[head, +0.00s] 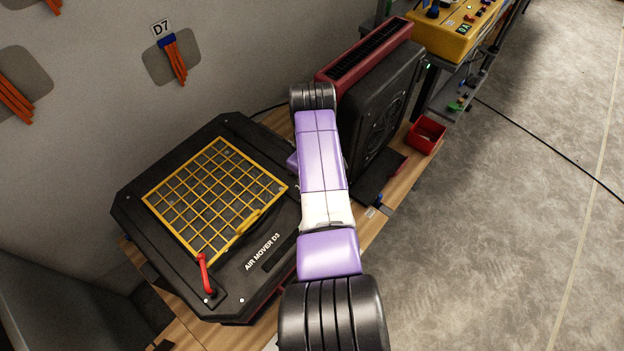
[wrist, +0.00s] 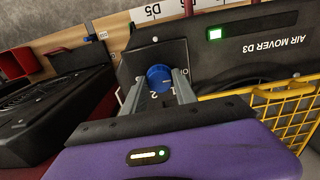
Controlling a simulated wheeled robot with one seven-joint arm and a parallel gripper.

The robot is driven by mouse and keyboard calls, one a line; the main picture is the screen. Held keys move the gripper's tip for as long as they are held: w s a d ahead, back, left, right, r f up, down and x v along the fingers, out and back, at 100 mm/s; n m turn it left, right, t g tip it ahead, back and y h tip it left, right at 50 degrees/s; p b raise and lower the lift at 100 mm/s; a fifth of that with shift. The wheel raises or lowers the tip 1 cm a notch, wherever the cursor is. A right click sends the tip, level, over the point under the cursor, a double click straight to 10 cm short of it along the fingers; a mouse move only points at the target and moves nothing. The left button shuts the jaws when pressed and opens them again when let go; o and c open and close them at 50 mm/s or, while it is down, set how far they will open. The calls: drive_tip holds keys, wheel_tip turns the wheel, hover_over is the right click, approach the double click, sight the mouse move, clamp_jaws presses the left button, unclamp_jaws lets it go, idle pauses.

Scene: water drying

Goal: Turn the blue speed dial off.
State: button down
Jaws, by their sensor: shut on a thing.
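The blue speed dial (wrist: 159,76) sits on a dark panel of the air mover marked "AIR MOVER D3" (wrist: 262,32). White marks "1" and "2" show beside the dial, on the side nearer my gripper. My gripper (wrist: 160,84) has one grey finger on each side of the dial and is shut on it. In the head view the air mover (head: 262,252) lies on the wooden bench at left, and my arm passes over its right side. The dial and my gripper's fingers are hidden there.
A small green-lit indicator (wrist: 214,33) is on the air mover near the dial. A dark red-topped fan unit (head: 385,105) and a red bin (head: 427,135) stand to the right.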

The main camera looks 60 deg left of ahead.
drive_tip(key=shift+a+r, duration=0.1)
drive_tip(key=shift+r, duration=0.1)
drive_tip(key=c, duration=1)
unclamp_jaws()
drive_tip(key=shift+f, duration=0.1)
drive_tip(key=shift+r+b, duration=0.3)
drive_tip(key=shift+r, duration=3.6)
